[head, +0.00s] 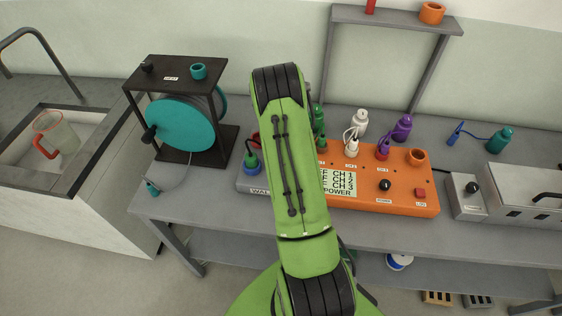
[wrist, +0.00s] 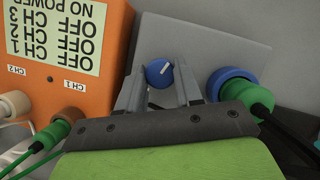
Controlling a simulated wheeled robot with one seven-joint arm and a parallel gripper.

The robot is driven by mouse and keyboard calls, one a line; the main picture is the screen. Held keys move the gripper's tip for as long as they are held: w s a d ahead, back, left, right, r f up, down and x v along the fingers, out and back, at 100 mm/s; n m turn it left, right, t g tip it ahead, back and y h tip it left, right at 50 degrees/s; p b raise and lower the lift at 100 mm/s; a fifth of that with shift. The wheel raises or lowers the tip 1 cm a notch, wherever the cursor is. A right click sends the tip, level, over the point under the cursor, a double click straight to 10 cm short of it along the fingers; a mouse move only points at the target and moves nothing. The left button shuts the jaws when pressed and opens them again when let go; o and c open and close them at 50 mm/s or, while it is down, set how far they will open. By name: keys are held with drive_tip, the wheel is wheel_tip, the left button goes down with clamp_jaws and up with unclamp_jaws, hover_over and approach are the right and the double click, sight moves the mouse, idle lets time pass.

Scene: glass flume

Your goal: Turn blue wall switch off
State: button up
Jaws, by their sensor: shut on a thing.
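The blue wall switch (wrist: 158,73) is a round blue knob with a white pointer line, on a grey wall box (wrist: 205,48). In the wrist view the pointer slants up and to the right. My gripper (wrist: 160,80) has one finger on each side of the knob and is shut on it. In the head view my green arm hides the knob and the gripper. Only the left end of the grey box (head: 258,186), with part of its label, shows there.
A green plug (wrist: 250,94) sits in a blue socket (wrist: 228,78) close to my gripper's right. An orange power box (head: 385,170) with plugs, and a display reading OFF for its channels, stands beside the grey box. A teal reel (head: 180,125) stands to the left.

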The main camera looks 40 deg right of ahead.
drive_tip(key=shift+w+a+n+h, duration=0.1)
drive_tip(key=shift+n+h, duration=0.7)
drive_tip(key=shift+n, duration=1.3)
drive_tip(key=o, duration=1)
drive_tip(key=shift+o, duration=0.2)
drive_tip(key=p+v, duration=0.2)
drive_tip(key=v, duration=1.3)
drive_tip(key=shift+w+r, duration=0.25)
drive_tip(key=shift+w, duration=0.15)
drive_tip(key=shift+a, duration=0.1)
